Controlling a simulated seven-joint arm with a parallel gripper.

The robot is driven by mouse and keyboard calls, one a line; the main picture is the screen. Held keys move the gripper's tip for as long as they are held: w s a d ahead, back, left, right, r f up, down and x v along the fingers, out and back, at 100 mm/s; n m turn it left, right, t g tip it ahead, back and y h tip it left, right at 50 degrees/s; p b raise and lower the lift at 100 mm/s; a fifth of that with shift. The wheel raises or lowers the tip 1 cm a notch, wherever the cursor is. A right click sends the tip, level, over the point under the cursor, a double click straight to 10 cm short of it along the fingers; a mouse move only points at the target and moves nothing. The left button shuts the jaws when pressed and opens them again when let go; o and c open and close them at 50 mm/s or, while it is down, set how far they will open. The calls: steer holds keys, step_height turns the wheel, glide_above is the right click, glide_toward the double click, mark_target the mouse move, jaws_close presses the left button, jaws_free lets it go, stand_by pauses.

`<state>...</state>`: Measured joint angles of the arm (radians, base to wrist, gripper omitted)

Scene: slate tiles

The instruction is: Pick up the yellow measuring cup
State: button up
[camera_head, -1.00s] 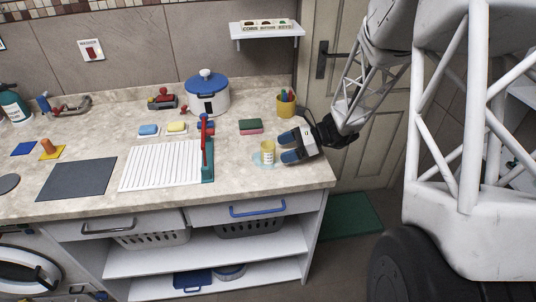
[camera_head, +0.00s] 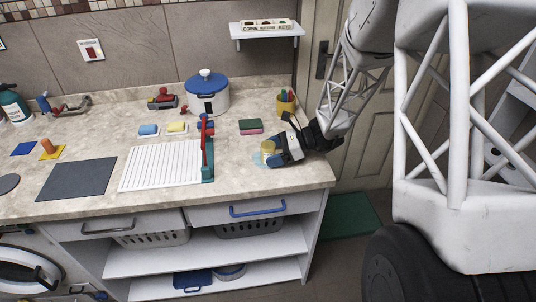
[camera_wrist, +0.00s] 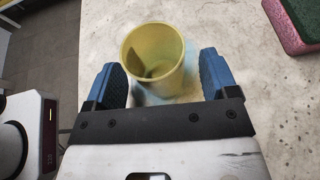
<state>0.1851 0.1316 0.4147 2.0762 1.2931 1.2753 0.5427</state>
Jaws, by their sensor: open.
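The yellow measuring cup (camera_head: 267,148) stands upright on the counter near its right end, on a pale blue patch. In the wrist view the cup (camera_wrist: 152,55) is empty and its open rim faces the camera. My gripper (camera_head: 272,153) is open, with its blue fingertips at the cup. In the wrist view the fingers of my gripper (camera_wrist: 162,78) lie to the left and right of the cup's lower part, with a gap on each side. In the head view the fingers partly hide the cup.
A green and pink sponge (camera_head: 250,127) lies behind the cup, and a yellow holder with pens (camera_head: 286,103) stands at the back right. A teal and red upright tool (camera_head: 207,155) stands to the left beside the white ribbed board (camera_head: 160,166). The counter's right edge is close.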

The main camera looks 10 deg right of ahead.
mark_target(268, 145)
steer(key=shift+x, duration=0.75)
steer(key=c, duration=1)
steer(key=shift+r, duration=0.1)
steer(key=shift+r, duration=1.65)
steer(key=s, duration=0.5)
steer(key=s+d+r, duration=0.1)
steer(key=s, duration=1)
steer(key=shift+d+r, duration=0.25)
steer(key=shift+d, duration=0.05)
